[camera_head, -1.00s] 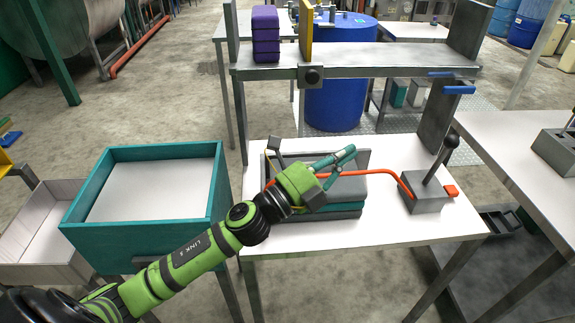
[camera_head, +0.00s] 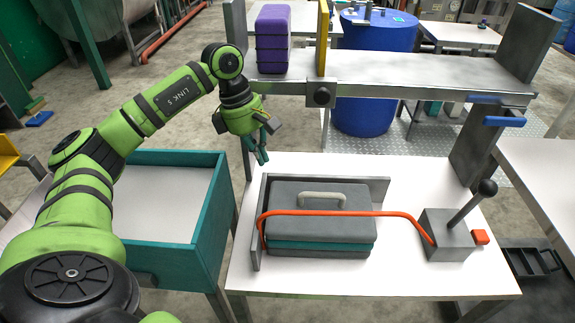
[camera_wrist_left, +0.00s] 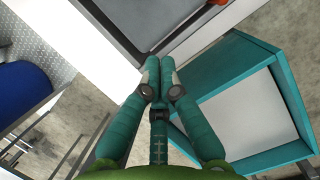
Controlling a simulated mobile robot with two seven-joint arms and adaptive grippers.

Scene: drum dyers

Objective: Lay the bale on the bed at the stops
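A purple strapped block (camera_head: 272,40), which looks like the bale, stands upright on the long grey bed (camera_head: 420,72), left of an upright yellow plate (camera_head: 323,38) that looks like a stop. On the white table in front, a grey and teal slab (camera_head: 318,222) with a pale handle lies inside a grey corner fence (camera_head: 378,187). My left gripper (camera_head: 262,157) points down above the gap between this table and the teal bin, left of the fence. In the left wrist view its fingers (camera_wrist_left: 159,66) are together with nothing visible between them. My right gripper is out of view.
An orange hose (camera_head: 345,213) runs across the slab to a grey lever box (camera_head: 447,236). An open teal-walled bin (camera_head: 222,215) stands left of the table. A grey upright (camera_head: 526,42) closes the bed's right end. The bed's middle is clear.

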